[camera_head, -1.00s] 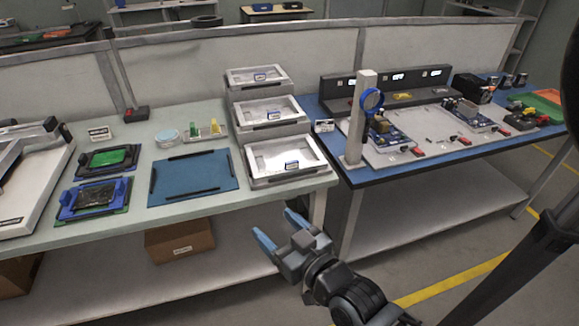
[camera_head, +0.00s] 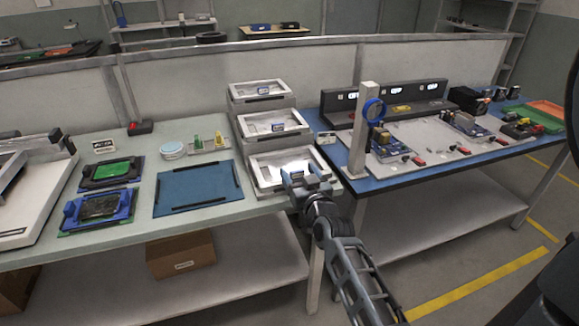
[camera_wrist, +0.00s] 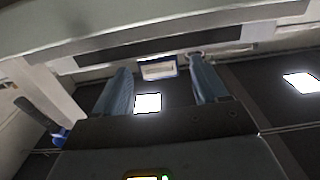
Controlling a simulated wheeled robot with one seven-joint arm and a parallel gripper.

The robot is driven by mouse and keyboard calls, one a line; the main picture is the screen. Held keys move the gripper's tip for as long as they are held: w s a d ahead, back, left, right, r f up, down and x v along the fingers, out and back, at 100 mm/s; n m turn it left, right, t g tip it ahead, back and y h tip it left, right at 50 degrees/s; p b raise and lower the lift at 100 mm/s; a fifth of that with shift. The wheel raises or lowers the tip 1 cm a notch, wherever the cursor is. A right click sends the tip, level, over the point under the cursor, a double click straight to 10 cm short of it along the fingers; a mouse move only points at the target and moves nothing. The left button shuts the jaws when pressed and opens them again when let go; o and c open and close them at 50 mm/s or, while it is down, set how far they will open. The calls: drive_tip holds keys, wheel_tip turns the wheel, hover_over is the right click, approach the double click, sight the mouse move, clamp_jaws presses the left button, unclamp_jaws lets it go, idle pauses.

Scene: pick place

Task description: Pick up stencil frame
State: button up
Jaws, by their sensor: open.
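Three pale grey stencil frames are stacked in steps at the middle: a top frame (camera_head: 236,91), a middle frame (camera_head: 244,126) and a lowest frame (camera_head: 256,172). Each has a light inner panel; small blue-edged labels show on the upper two. My gripper (camera_head: 303,173) is open and empty at the front edge of the lowest frame and hides part of that edge and its label. In the wrist view, my two blue fingers (camera_wrist: 161,84) stand apart, with a label (camera_wrist: 157,69) and a pale frame edge (camera_wrist: 165,32) beyond them. I cannot tell whether they touch the frame.
A blue mat (camera_head: 197,188) with black bars lies left of the stack. Green and black boards in blue holders (camera_head: 72,212) lie further left. A post with a blue ring (camera_head: 361,135) stands close on the right. A cardboard box (camera_head: 180,255) sits on the lower shelf.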

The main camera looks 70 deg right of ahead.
drive_tip(key=shift+x, duration=1.55)
drive_tip(key=c, duration=1.2)
drive_tip(key=shift+c, duration=0.2)
drive_tip(key=shift+r+p, duration=0.1)
drive_tip(key=shift+p, duration=0.2)
